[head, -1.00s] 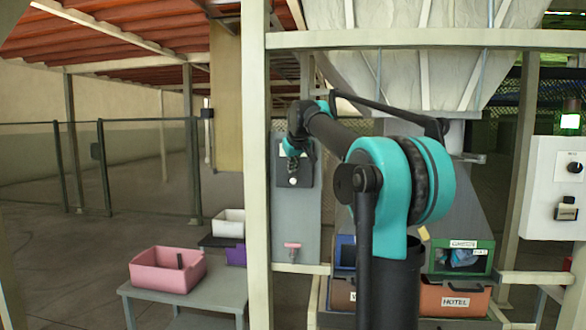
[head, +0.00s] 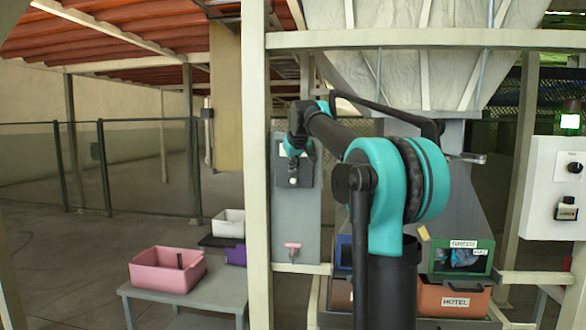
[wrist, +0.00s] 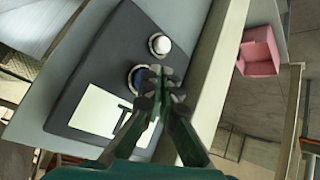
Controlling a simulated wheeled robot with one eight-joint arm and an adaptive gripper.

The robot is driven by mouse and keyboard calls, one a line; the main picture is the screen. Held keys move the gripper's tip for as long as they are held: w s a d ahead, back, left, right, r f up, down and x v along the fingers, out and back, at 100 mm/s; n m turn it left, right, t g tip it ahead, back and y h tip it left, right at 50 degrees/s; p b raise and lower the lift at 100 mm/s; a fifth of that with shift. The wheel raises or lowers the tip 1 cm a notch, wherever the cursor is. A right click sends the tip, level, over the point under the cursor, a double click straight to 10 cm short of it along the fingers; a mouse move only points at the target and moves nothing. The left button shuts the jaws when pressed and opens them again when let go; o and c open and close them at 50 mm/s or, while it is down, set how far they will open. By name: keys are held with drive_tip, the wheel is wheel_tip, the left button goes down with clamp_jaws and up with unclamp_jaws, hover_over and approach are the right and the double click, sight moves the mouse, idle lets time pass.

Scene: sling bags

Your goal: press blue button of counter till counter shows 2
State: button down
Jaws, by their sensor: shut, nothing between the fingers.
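The counter is a dark panel (head: 308,178) on a grey board, and it also shows in the wrist view (wrist: 95,75). In the wrist view it has a pale display (wrist: 92,112), a blue button (wrist: 136,76) in a light ring, and a white button (wrist: 161,45). Dark strokes show on the display, but I cannot read the number for sure. My gripper (wrist: 160,82) is shut and empty, its tips over the right edge of the blue button. I cannot tell whether they touch it. In the head view, my gripper (head: 293,165) is just above the white button (head: 293,181).
A pale post (head: 256,200) stands close to the left of the counter. A pink tap-like handle (head: 292,246) is below it. A pink bin (head: 160,278) sits on a grey table at lower left. A white control box (head: 556,190) is at far right.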

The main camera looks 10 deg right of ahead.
drive_tip(key=shift+w+d, duration=0.2)
drive_tip(key=shift+w, duration=0.25)
idle(0.6)
drive_tip(key=shift+s, duration=0.1)
drive_tip(key=shift+s+a, duration=0.3)
drive_tip(key=shift+s, duration=0.45)
drive_tip(key=shift+s, duration=0.15)
drive_tip(key=s, duration=0.1)
drive_tip(key=s+a, duration=0.1)
drive_tip(key=s, duration=0.2)
drive_tip(key=shift+s+a, duration=0.25)
drive_tip(key=shift+a, duration=0.05)
